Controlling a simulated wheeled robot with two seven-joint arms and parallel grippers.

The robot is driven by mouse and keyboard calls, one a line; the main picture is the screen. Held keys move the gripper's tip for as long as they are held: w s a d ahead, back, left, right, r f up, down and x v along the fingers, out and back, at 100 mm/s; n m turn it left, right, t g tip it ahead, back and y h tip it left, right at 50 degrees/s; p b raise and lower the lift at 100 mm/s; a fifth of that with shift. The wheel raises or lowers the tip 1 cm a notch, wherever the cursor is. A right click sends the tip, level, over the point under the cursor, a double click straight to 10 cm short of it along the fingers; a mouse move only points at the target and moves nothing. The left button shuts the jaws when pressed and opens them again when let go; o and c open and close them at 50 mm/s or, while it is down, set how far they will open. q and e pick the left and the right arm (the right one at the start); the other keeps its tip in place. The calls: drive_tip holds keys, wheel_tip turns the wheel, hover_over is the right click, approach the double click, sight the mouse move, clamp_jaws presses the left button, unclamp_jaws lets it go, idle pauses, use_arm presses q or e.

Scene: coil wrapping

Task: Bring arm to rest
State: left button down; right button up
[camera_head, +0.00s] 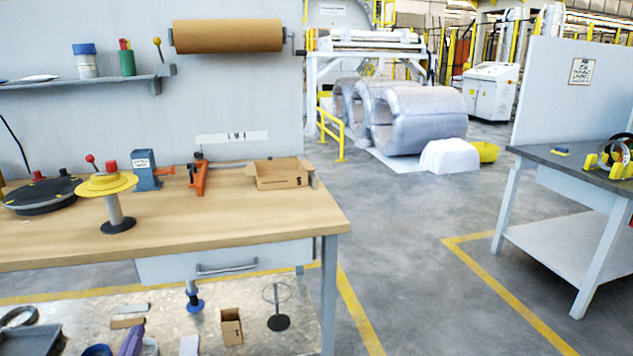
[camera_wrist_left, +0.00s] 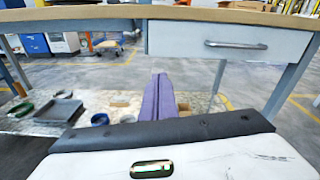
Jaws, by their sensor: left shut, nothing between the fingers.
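My left gripper shows in the head view (camera_head: 132,340) as a purple piece at the bottom edge, in front of and below the workbench top. In the left wrist view its two purple fingers (camera_wrist_left: 159,80) stand side by side, pressed together with nothing between them. They point under the bench, toward the lower shelf, to the left of the drawer (camera_wrist_left: 230,40). My right gripper is in neither view.
The wooden workbench (camera_head: 190,233) holds a yellow-topped stand (camera_head: 105,184), a blue device (camera_head: 144,169) and an open carton (camera_head: 280,172). Its lower shelf (camera_head: 255,301) bears a small box (camera_head: 231,326) and other items. Floor (camera_head: 405,235) to the right is clear, up to a second table (camera_head: 560,158).

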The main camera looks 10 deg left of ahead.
use_arm(q)
drive_tip(key=s+d+f+n+g+h+p, duration=0.1)
drive_tip(key=s+d+f+n+g+h, duration=0.4)
drive_tip(key=s+d+f+n, duration=1)
drive_tip(key=s+d+n+g+h, duration=0.1)
drive_tip(key=s+d+n+h, duration=0.1)
drive_tip(key=s+d+n, duration=0.2)
drive_tip(key=s+d+n+g+h+p, duration=0.1)
drive_tip(key=s+d+n+h, duration=0.1)
drive_tip(key=s+d+n, duration=0.3)
drive_tip(key=d+n, duration=0.3)
drive_tip(key=d, duration=0.2)
drive_tip(key=shift+s+r, duration=0.2)
drive_tip(key=shift+r, duration=0.05)
